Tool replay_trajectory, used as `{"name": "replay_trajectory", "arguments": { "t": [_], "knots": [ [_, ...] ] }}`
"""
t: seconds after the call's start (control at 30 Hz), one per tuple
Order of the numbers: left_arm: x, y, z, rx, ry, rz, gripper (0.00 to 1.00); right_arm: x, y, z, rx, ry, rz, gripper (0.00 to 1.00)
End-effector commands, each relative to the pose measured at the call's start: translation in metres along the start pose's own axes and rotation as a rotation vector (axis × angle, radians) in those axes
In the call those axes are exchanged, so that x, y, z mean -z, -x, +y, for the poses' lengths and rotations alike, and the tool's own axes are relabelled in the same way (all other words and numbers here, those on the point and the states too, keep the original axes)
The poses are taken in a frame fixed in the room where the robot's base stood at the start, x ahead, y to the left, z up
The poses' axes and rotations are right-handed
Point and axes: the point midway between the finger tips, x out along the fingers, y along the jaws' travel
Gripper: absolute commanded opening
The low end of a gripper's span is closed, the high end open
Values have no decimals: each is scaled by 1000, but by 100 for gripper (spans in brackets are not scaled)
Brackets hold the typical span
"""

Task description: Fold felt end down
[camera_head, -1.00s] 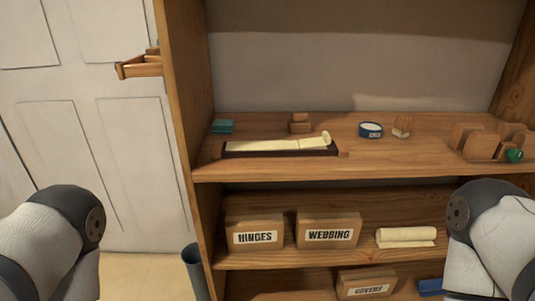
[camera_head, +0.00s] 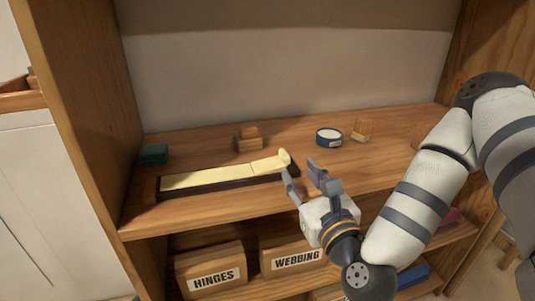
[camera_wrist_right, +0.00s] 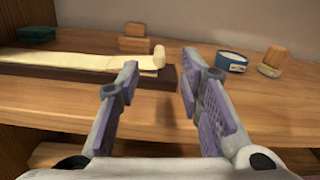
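A pale yellow felt strip (camera_head: 215,177) lies along a dark wooden base (camera_head: 235,185) on the upper shelf. Its right end (camera_head: 283,158) curls upward; the curled end also shows in the right wrist view (camera_wrist_right: 157,58). My right gripper (camera_head: 302,172) is open and empty. It is in front of the shelf edge, close to the felt's curled right end and apart from it. In the right wrist view its two fingers (camera_wrist_right: 158,82) point toward the shelf, with the curled end beyond and just left of the gap. My left gripper is not in view.
Behind the felt stand a teal block (camera_head: 153,154) and stacked wooden blocks (camera_head: 248,138). A round blue tin (camera_head: 329,136) and a small wooden brush-like block (camera_head: 361,130) stand to the right. Boxes labelled HINGES (camera_head: 211,271) and WEBBING (camera_head: 293,258) sit on the shelf below.

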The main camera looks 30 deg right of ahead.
Motion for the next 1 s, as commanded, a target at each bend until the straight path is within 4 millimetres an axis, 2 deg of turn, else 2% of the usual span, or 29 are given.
{"name": "replay_trajectory", "arguments": {
  "t": [0.03, 0.07, 0.17, 0.3, 0.4, 0.57, 0.8, 0.83, 0.97, 1.0],
  "knots": [
    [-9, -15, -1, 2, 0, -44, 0, 13, -8, 2, -2, 5, 16, 34],
    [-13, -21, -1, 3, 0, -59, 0, 14, -12, 2, -2, 5, 17, 34],
    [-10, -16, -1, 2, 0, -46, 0, 5, -39, 1, -1, 8, 4, 34],
    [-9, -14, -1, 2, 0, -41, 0, 5, -75, 1, -3, 9, 4, 34],
    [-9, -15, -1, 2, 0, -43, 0, 5, -94, 2, -3, 9, 6, 34],
    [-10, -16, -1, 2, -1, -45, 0, 6, -108, 2, -5, 8, 8, 34],
    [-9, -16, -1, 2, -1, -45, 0, 6, -110, 2, -5, 7, 10, 34],
    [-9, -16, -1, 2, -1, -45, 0, 6, -110, 2, -5, 7, 10, 32],
    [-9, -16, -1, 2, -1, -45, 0, 6, -110, 2, -5, 7, 10, 2],
    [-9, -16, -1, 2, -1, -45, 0, 6, -110, 2, -5, 7, 10, 0]
  ]
}}
